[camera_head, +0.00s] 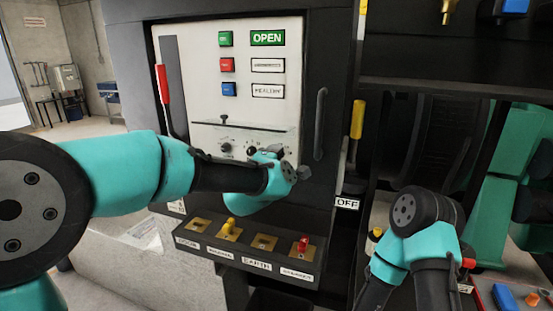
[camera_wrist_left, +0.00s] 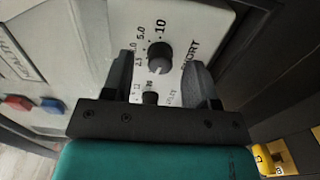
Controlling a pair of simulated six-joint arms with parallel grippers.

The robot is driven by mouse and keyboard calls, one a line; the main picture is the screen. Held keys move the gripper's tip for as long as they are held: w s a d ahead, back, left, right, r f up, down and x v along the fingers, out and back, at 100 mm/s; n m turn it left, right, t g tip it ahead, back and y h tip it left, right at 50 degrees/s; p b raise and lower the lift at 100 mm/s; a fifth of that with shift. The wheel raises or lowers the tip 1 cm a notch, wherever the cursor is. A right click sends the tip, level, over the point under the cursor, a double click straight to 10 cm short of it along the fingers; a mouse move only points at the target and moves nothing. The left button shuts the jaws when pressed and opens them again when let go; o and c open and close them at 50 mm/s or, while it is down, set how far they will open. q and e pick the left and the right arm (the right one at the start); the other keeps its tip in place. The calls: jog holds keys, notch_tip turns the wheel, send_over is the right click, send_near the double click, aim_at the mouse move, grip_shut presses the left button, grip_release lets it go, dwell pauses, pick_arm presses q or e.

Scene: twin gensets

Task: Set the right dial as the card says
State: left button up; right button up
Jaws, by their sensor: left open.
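The right dial (camera_wrist_left: 159,57) is a black round knob on the white panel, with numbers such as 5.0 and 10 printed around it. In the left wrist view it appears between the fingertips of my left gripper (camera_wrist_left: 158,72); I cannot tell whether they touch it. In the head view my left gripper (camera_head: 283,160) is at the panel's lower right and mostly hides this dial. A second dial (camera_wrist_left: 150,98) lies lower in the wrist view; in the head view the left dial (camera_head: 225,148) is uncovered. My right gripper is out of view. No card text is legible; a pale sheet (camera_head: 145,236) lies at lower left.
The panel (camera_head: 200,45) has green, red and blue buttons beside labels. A red lever (camera_head: 163,84) is on its left, a dark handle (camera_head: 320,122) and a yellow lever (camera_head: 357,118) on its right. A ledge (camera_head: 205,243) with small yellow and red parts juts out below.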

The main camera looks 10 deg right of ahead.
pick_arm(q)
jog(key=shift+w+d, duration=0.15)
jog(key=shift+w, duration=0.25)
jog(key=c, duration=0.9)
